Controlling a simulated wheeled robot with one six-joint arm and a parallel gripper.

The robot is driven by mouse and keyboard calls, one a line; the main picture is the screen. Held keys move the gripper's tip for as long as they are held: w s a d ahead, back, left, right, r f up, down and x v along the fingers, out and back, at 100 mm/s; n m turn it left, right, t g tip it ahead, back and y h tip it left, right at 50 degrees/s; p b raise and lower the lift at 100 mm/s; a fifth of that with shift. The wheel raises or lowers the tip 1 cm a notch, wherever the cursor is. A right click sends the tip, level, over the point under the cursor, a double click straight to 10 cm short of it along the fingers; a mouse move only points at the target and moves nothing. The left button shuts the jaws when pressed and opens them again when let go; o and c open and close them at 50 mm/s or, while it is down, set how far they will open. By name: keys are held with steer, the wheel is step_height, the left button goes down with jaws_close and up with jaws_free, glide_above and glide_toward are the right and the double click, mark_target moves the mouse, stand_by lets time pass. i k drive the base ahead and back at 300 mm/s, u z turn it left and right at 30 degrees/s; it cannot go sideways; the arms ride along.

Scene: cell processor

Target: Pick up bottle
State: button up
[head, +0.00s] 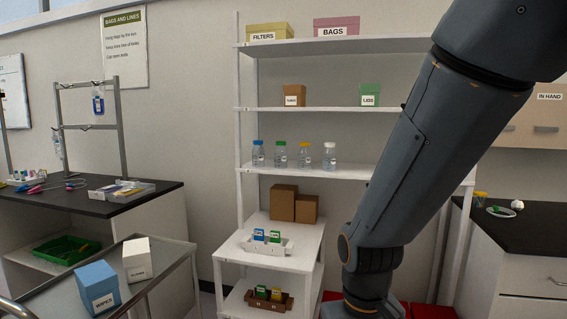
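Several clear bottles with white labels stand upright in a row on the middle shelf of the white shelving unit. From left to right they are a blue-capped bottle (258,156), a green-capped bottle (280,157), a yellow-capped bottle (302,158) and a white-capped bottle (329,158). They stand apart from each other. My arm crosses the right side of the head view and hides the right part of the shelves. My gripper is not in view.
The white shelving unit (345,170) also holds labelled boxes, brown cartons (283,203) and small packs in trays. A metal cart (160,272) with a WIPES box (98,288) stands at front left. Dark-topped counters stand left (150,200) and right (520,235).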

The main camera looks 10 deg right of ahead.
mark_target(281, 151)
steer(key=u, duration=0.5)
steer(key=i, duration=1.2)
steer(key=z, duration=0.7)
